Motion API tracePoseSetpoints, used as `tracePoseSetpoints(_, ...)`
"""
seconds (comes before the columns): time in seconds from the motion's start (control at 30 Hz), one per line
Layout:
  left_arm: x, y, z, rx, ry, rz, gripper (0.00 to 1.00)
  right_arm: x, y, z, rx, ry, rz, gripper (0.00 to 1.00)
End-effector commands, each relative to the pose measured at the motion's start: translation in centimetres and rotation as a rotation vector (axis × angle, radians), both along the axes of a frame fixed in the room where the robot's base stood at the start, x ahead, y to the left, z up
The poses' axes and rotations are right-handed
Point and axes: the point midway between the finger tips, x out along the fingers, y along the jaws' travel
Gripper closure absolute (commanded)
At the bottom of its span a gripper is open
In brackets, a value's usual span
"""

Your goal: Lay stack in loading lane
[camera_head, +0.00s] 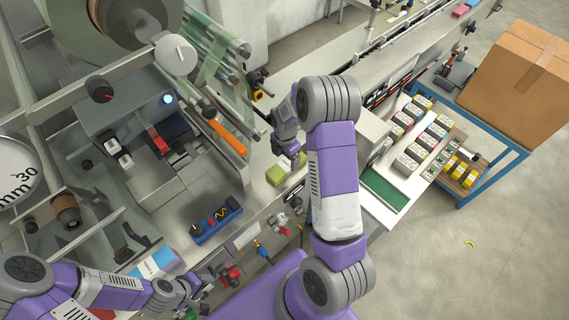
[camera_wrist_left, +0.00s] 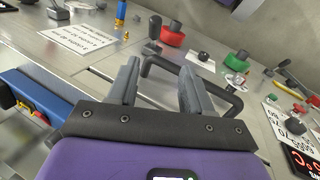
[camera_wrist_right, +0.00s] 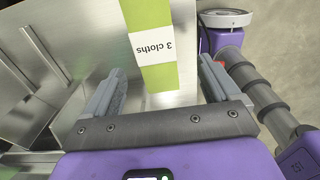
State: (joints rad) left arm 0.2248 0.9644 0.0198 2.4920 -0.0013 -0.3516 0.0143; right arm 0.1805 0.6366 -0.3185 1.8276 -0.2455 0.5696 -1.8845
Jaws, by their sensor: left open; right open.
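A green cloth stack (camera_head: 278,174) with a white band lies on a steel surface at the middle of the head view. In the right wrist view the stack (camera_wrist_right: 160,78) shows the printing "3 cloths" on its band. My right gripper (camera_wrist_right: 161,88) is open, and the stack lies ahead, in line with the gap between its fingers; the head view does not show clearly whether they touch. My left gripper (camera_wrist_left: 158,75) is open and empty, in front of the machine's panel of knobs and a dark handle. I cannot clearly tell the loading lane's edges.
The wrapping machine (camera_head: 165,180) with rollers and film fills the left. A blue tool tray (camera_head: 215,221) sits on its front. A table at right holds several small boxes (camera_head: 420,150) and a green mat (camera_head: 384,190). A cardboard box (camera_head: 518,82) stands behind. Floor at lower right is mostly clear.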

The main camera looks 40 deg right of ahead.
Motion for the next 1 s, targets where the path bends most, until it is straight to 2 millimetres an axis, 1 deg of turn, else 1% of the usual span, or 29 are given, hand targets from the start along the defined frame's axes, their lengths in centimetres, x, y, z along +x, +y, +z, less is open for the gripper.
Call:
tracePoseSetpoints(0.17, 0.1, 0.0, -1.1, 0.000, -0.002, 0.001, 0.50, 0.1, -0.2, -2.1, -0.001, 0.000, 0.000, 0.11)
tracePoseSetpoints(0.3, 0.1, 0.0, -2.4, 0.000, -0.002, 0.001, 0.50, 0.3, -0.3, -4.4, 0.000, 0.000, 0.000, 0.11)
tracePoseSetpoints(0.37, 0.1, 0.0, -2.8, 0.000, -0.002, 0.001, 0.50, 0.3, -0.3, -5.1, 0.000, -0.001, -0.001, 0.11)
tracePoseSetpoints(0.43, 0.1, 0.0, -3.0, 0.000, -0.002, 0.001, 0.50, 0.3, -0.3, -5.4, 0.000, -0.002, -0.001, 0.11)
tracePoseSetpoints(0.63, 0.1, 0.0, -2.8, 0.000, -0.002, 0.001, 0.50, 0.3, -0.3, -5.2, 0.000, -0.003, -0.001, 0.11)
tracePoseSetpoints(0.67, 0.1, 0.0, -2.8, 0.000, -0.002, 0.001, 0.50, 0.3, -0.3, -5.2, 0.000, -0.003, -0.001, 0.14)
tracePoseSetpoints(1.0, 0.1, 0.0, -2.8, 0.000, -0.002, 0.001, 0.50, 0.3, -0.3, -5.2, 0.000, -0.002, -0.001, 0.66)
